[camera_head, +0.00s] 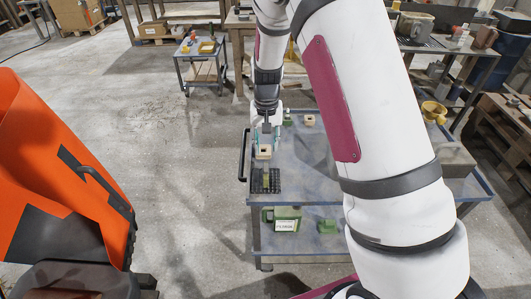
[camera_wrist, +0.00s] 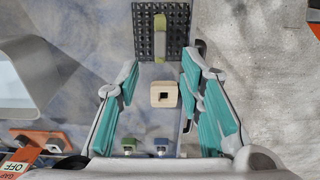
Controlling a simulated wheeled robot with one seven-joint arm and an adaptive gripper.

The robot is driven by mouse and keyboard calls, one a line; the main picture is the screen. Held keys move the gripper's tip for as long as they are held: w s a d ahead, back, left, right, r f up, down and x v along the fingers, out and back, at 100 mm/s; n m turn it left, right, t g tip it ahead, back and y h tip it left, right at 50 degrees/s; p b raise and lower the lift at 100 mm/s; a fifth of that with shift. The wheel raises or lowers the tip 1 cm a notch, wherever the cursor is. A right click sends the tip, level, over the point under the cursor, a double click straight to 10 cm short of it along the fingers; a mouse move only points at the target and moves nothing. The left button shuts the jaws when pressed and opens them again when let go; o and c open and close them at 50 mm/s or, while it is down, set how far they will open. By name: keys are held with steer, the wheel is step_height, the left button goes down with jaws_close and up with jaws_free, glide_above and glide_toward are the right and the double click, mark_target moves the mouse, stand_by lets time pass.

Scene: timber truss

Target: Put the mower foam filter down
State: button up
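A beige square block with a dark square hole, seemingly the mower foam filter (camera_wrist: 164,94), lies between and beyond my fingers in the wrist view. It also shows in the head view (camera_head: 263,152), just below the fingertips, near the table's left edge. My gripper (camera_wrist: 160,72) has its teal-padded fingers spread wide, with clear gaps on both sides of the block. It also shows in the head view (camera_head: 265,140), pointing down over the blue-grey table (camera_head: 305,160). I cannot tell how far the fingertips are above the tabletop.
A black perforated mat (camera_head: 276,188) with a pale green bar (camera_wrist: 160,38) lies nearer my body than the block. Another beige block (camera_head: 310,120) stands farther back. Small bottles (camera_wrist: 129,146) stand beyond the block. An orange chute-like object (camera_head: 60,170) stands left; floor lies between.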

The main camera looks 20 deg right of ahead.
steer(key=s+r+n+t+y, duration=0.1)
steer(key=s+r, duration=0.4)
steer(key=r, duration=0.5)
steer(key=s+r+t, duration=0.1)
steer(key=s+r, duration=0.4)
steer(key=r, duration=0.5)
steer(key=s+r+n+t, duration=0.1)
steer(key=s+r, duration=0.3)
steer(key=s, duration=0.5)
steer(key=s+r+n+t+h, duration=0.1)
steer(key=s+r, duration=0.3)
steer(key=s, duration=0.6)
steer(key=shift+r+n+t, duration=0.15)
steer(key=shift+n+t, duration=0.15)
steer(key=shift+t, duration=0.5)
